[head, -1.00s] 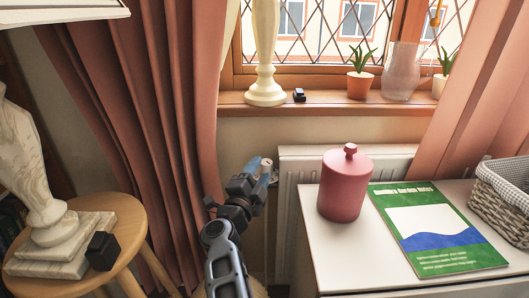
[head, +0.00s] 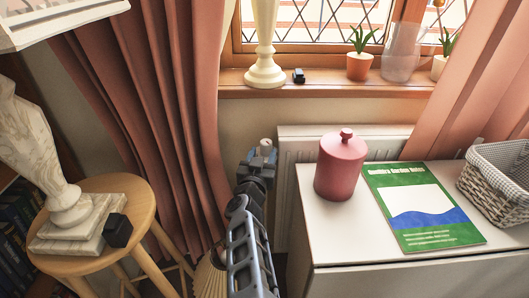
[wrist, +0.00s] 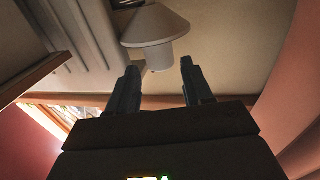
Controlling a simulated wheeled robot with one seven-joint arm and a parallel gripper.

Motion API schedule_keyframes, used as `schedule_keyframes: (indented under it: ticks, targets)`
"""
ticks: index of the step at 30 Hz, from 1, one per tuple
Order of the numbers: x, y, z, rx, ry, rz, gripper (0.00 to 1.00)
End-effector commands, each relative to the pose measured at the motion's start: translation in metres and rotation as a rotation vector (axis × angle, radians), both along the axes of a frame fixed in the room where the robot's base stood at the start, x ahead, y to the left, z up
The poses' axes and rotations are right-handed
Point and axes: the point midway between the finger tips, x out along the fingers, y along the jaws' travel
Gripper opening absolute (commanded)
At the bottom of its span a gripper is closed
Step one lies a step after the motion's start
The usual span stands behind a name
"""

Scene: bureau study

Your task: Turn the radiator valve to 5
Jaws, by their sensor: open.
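The radiator valve (head: 266,143) is a small pale knob at the left end of the white radiator (head: 300,134). In the wrist view the pale valve (wrist: 152,50) is a short cylinder with a wide conical part, just beyond the fingertips. No dial numbers can be read. My gripper (head: 262,154) is at the valve in the head view, its fingers largely hidden by my wrist. In the wrist view my gripper (wrist: 159,67) is open, with one dark finger on each side of the valve's end. I cannot tell whether either finger touches it.
A white cabinet (head: 308,210) with a red lidded jar (head: 341,170), a green booklet (head: 420,205) and a basket (head: 500,180) stands right of my arm. A pink curtain (head: 165,110) hangs close on the left, above a round stool (head: 150,215). The window sill (head: 330,89) is above.

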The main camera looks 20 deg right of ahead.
Motion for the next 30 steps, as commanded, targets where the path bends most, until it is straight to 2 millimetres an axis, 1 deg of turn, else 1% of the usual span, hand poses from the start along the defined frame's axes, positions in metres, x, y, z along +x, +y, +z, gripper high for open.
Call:
schedule_keyframes:
  ticks: [1, 3, 9, 20, 30]
  targets:
    - [0.006, -0.005, -0.002, 0.001, 0.0, -0.003, 0.5]
    - [0.013, -0.009, -0.002, 0.002, -0.001, -0.002, 0.5]
    - [0.025, -0.015, -0.001, 0.002, 0.0, 0.0, 0.5]
    - [0.028, -0.016, 0.001, 0.001, -0.001, 0.001, 0.5]
    - [0.028, -0.016, 0.0, 0.001, -0.001, 0.0, 0.19]
